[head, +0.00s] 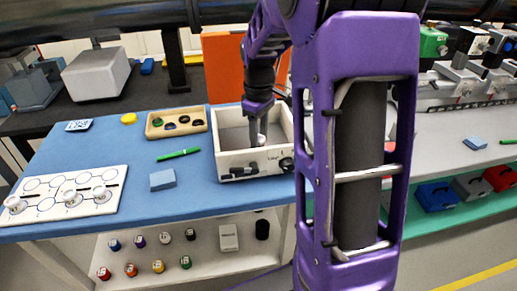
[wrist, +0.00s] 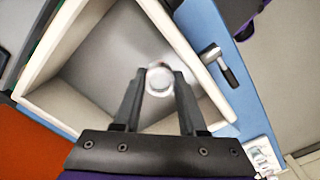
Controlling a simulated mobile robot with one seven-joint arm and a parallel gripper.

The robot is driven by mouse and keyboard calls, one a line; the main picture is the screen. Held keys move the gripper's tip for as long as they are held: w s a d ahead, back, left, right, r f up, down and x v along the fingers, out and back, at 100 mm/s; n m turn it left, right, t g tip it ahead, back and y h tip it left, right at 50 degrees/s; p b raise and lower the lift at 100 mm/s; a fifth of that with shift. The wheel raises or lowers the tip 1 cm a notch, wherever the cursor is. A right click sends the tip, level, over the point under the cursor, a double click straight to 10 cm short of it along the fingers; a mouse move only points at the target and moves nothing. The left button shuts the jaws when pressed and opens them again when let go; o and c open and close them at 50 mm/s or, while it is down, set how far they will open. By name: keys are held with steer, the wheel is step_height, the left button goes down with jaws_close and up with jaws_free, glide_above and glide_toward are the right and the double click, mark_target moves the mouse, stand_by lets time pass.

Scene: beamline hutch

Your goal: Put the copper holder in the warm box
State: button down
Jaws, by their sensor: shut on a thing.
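The warm box appears to be the cream open-topped box (head: 226,163) with a dark knob and small markings on its front, on the blue mat. In the wrist view its rim (wrist: 181,38) surrounds a bare grey floor. My gripper (head: 257,136) points down inside the box opening. In the wrist view my gripper (wrist: 160,78) is shut on a small round holder (wrist: 159,80), pale and silvery from above with a tiny reddish spot. I cannot tell its copper colour or whether it touches the floor.
A white board (head: 66,188) with several round pieces lies at the left. A tan tray (head: 176,123), a green pen (head: 178,154) and a blue block (head: 162,180) lie beside the box. A handle (wrist: 220,65) juts from the box's side. Bottles stand on the shelf below.

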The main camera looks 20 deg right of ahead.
steer(key=shift+f, duration=1.8)
steer(key=shift+f+b, duration=0.1)
steer(key=shift+b, duration=0.2)
steer(key=shift+f, duration=0.15)
steer(key=c, duration=0.7)
jaws_free()
steer(key=shift+c, duration=0.2)
step_height(320, 180, up, 13)
steer(key=shift+f+p, duration=0.2)
steer(key=shift+p, duration=1)
